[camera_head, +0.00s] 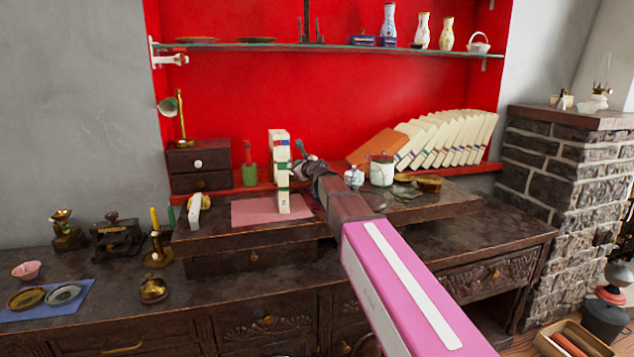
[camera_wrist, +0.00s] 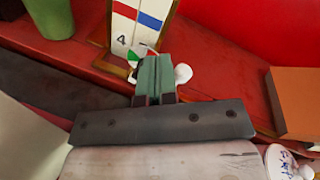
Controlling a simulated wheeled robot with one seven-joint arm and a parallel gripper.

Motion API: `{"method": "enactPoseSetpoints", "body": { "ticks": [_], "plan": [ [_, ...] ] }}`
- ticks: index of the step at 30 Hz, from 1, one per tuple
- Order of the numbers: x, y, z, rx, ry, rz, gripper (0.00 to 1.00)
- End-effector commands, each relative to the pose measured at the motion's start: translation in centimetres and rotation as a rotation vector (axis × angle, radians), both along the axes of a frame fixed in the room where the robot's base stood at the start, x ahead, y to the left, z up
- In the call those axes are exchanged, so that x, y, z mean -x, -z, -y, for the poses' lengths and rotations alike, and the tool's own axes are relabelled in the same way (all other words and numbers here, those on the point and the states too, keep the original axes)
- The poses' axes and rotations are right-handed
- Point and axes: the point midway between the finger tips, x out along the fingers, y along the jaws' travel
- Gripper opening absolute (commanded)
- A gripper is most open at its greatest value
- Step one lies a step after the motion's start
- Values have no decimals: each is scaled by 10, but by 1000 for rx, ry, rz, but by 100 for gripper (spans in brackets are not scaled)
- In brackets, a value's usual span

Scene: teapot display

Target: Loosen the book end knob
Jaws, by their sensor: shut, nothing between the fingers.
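In the wrist view, a small round white knob (camera_wrist: 183,73) shows just right of my fingertips. It seems to belong to a wood-edged upright stand holding a white panel (camera_wrist: 138,22) with red and blue stripes and a "4"; I cannot tell for certain that it is the book end. My gripper (camera_wrist: 156,72) is shut and empty, its greenish fingers in front of the panel's foot and beside the knob. Whether they touch the knob is unclear. In the head view my gripper (camera_head: 299,148) is right of the white upright blocks (camera_head: 282,170); the knob cannot be made out there.
A pink mat (camera_head: 250,213) lies under the blocks. A white jar (camera_head: 354,177), a lidded pot (camera_head: 382,172) and a leaning row of white books (camera_head: 452,138) stand to the right. A glass shelf (camera_head: 330,47) hangs above.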

Motion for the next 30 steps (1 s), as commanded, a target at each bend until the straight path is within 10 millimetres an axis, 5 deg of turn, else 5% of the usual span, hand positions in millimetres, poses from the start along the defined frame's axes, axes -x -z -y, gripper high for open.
{"method": "enactPoseSetpoints", "body": {
  "ticks": [22,30],
  "plan": [
    [-1,-7,5,0,0,0,0],
    [20,-7,11,0,0,0,0]
  ]
}}
